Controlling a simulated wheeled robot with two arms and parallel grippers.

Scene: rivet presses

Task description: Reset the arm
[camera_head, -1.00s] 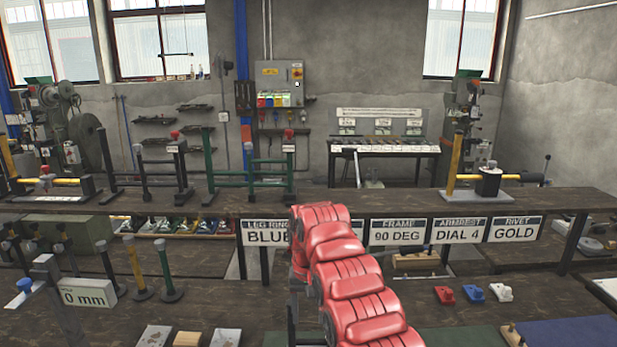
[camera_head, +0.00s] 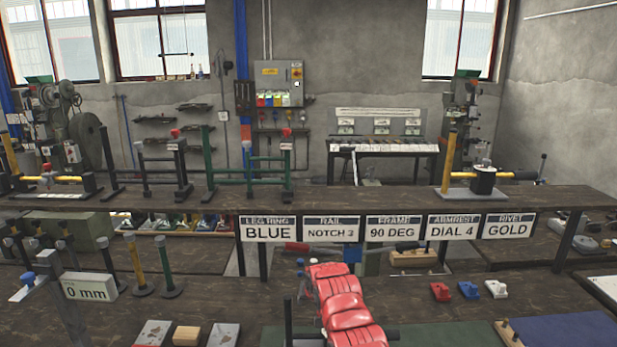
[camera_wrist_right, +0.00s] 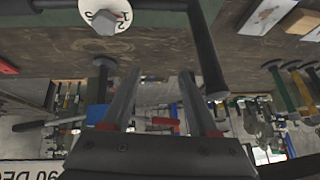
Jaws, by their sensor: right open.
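My right arm, with red ribbed covers (camera_head: 345,305), comes in low at the bottom centre of the head view over the front bench. Its fingers do not show clearly there. In the right wrist view my right gripper (camera_wrist_right: 160,78) is open, its two dark fingers spread with nothing held between them. My left gripper is not in view.
A white dial (camera_wrist_right: 104,17) shows at the top of the upside-down wrist view, near dark bars. Signs including "90 DEG" (camera_head: 394,234) hang from the back shelf (camera_head: 370,200). Red, blue and white small blocks (camera_head: 469,290) sit right of the arm.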

